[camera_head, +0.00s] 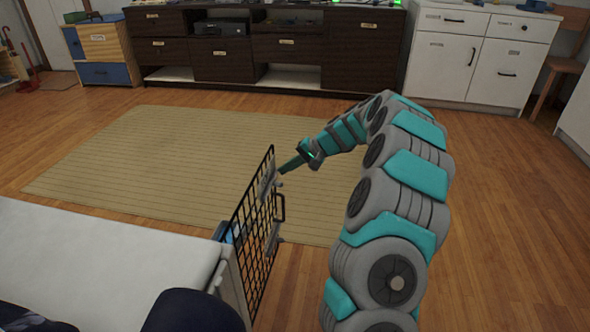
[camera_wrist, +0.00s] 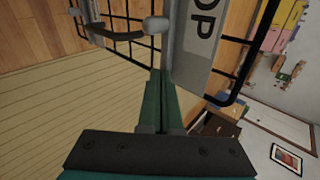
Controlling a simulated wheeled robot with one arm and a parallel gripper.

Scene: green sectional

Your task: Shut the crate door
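The crate door (camera_head: 258,230) is a black wire grid with a handle on its right side. It stands open, upright, and juts out past the corner of a pale box-like body (camera_head: 110,255), which appears to be the crate. My gripper (camera_head: 285,168) is at the door's far upper edge. In the wrist view, the door's black bars (camera_wrist: 132,36) and a grey plate with dark letters (camera_wrist: 195,45) are just ahead of my gripper (camera_wrist: 158,75). Its green fingers lie side by side with no visible gap. Whether they touch the door is unclear. The crate's inside is mostly hidden.
A beige striped rug (camera_head: 150,165) covers the floor beyond the door. A dark cabinet (camera_head: 225,60) and a white cabinet (camera_head: 465,65) stand at the back. Open wooden floor (camera_head: 520,220) lies to the right of my arm. A small blue item (camera_head: 226,234) shows behind the door.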

